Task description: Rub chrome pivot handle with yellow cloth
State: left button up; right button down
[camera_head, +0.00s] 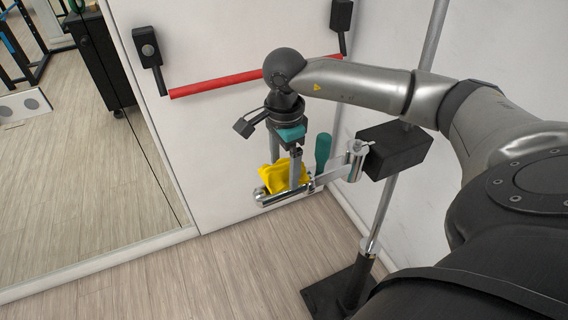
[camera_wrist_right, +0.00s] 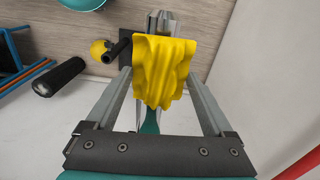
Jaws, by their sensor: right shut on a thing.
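The yellow cloth (camera_head: 283,177) is bunched in the jaws of my right gripper (camera_head: 286,172), which points down beside the white wall. In the right wrist view the cloth (camera_wrist_right: 165,72) hangs between the two grey fingers and hides part of what lies behind it. A horizontal chrome bar (camera_head: 279,198), which appears to be the pivot handle, lies directly under the cloth. I cannot tell for sure whether they touch. A pale flat link joins the bar toward a chrome cylinder (camera_head: 356,161) at the black block (camera_head: 396,150). My left gripper is not in view.
A teal grip (camera_head: 323,150) stands upright just right of the gripper. A red bar (camera_head: 215,84) with black end mounts crosses the wall behind. A grey pole (camera_head: 385,205) with a black base (camera_head: 338,292) stands at right. The wooden floor (camera_head: 200,270) at front left is clear.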

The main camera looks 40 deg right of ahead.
jog(key=shift+d+r, duration=0.1)
jog(key=shift+d, duration=0.25)
jog(key=shift+r+p, duration=0.35)
jog(key=shift+r, duration=0.1)
jog(key=shift+w+a, duration=0.2)
jog(key=shift+a, duration=0.8)
jog(key=shift+w+a, duration=0.2)
jog(key=shift+a, duration=0.75)
jog(key=shift+w+a, duration=0.2)
jog(key=shift+a, duration=0.8)
jog(key=shift+f+b, duration=0.65)
jog(key=shift+f, duration=0.25)
